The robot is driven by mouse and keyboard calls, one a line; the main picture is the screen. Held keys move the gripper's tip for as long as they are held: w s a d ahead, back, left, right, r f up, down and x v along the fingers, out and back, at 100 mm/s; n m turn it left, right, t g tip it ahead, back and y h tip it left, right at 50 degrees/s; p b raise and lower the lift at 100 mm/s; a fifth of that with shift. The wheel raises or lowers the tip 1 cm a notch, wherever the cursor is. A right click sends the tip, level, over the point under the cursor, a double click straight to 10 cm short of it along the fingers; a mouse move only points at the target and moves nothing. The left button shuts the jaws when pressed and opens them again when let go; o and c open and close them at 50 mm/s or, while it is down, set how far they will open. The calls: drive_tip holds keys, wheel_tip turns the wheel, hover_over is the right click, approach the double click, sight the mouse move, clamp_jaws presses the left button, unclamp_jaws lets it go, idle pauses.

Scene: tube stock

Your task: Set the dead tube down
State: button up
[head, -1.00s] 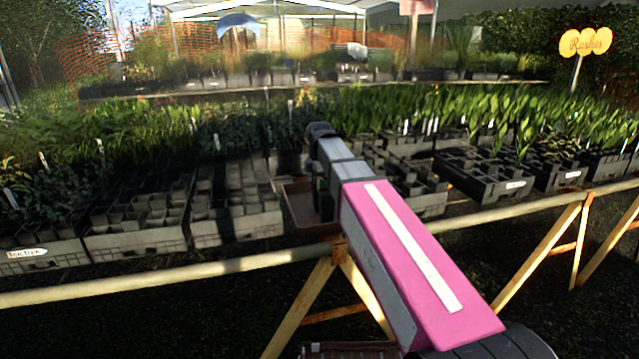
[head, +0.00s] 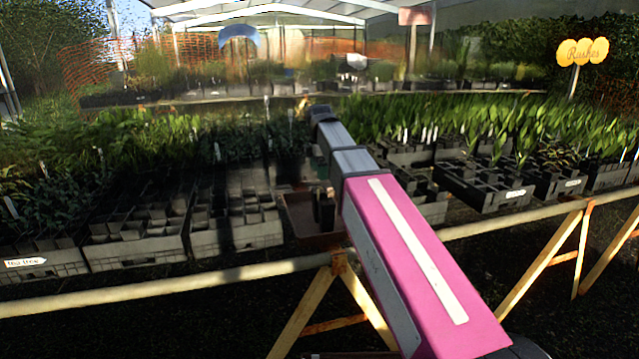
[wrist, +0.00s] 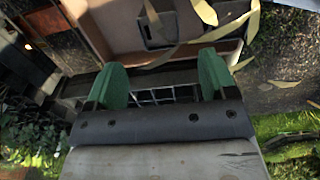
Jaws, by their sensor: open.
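The dead tube is a small dark square pot with dry, straw-yellow leaves. In the head view the dead tube (head: 324,211) stands in a brown tray (head: 300,212) at the bench's front edge. In the wrist view the dead tube (wrist: 158,30) is inside the tan-walled tray (wrist: 92,32), its leaves (wrist: 205,12) spilling across and over the tray's edge. My gripper (wrist: 163,84) has two green fingers spread wide with nothing between them, apart from the tube. In the head view the gripper is mostly hidden by my arm, above the tray.
Black crates of tubes (head: 135,243) stand left of the tray, with more crates (head: 484,185) to the right. A pale rail (head: 170,287) runs along the bench front on wooden trestles (head: 300,310).

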drive_tip(key=shift+r, duration=1.9)
